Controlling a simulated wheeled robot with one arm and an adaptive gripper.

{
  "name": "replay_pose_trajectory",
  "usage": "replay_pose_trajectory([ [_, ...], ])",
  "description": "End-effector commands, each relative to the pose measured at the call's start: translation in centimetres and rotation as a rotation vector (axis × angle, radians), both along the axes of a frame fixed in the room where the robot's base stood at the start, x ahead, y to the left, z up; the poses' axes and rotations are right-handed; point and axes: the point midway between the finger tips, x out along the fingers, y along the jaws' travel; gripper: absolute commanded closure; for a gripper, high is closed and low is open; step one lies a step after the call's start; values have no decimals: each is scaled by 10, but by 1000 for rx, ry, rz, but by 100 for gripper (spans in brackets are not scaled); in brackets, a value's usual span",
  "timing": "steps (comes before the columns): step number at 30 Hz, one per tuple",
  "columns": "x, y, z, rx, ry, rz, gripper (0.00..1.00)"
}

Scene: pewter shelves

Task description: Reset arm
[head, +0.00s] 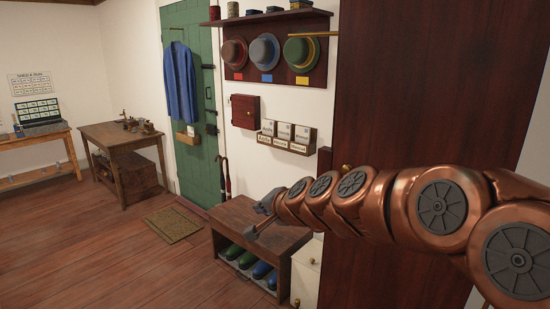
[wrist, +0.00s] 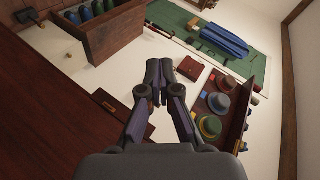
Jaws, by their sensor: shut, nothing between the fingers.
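My copper arm reaches in from the right in the head view. My gripper (head: 259,213) is at its far end, in front of the wooden shoe bench (head: 262,229). In the wrist view my gripper (wrist: 160,72) points away from the camera with its fingers together. It is shut and holds nothing. The wrist picture is tilted, with the green door at the top and the hat shelf at the right.
A tall dark wood panel (head: 415,110) stands close behind my arm. The hat shelf (head: 300,14), red wall box (head: 245,112) and letter rack (head: 287,142) hang beside the green door (head: 195,150). A wooden table (head: 121,137) stands at the left. Open floor (head: 110,255) lies left of the bench.

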Motion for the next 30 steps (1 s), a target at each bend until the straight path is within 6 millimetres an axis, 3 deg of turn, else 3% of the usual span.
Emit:
replay_pose_trajectory([
  [1,-25,-3,-5,-56,19,62,100],
  [5,-90,-15,-33,-213,101,220,100],
  [8,-142,-35,-59,-336,183,325,100],
  [15,-262,-104,-112,-581,426,500,100],
  [21,-355,-166,-139,-722,653,582,100],
  [24,-392,-189,-146,-762,749,605,100],
  [27,-416,-204,-148,-782,815,619,100],
  [30,-427,-211,-149,-793,845,624,100],
])
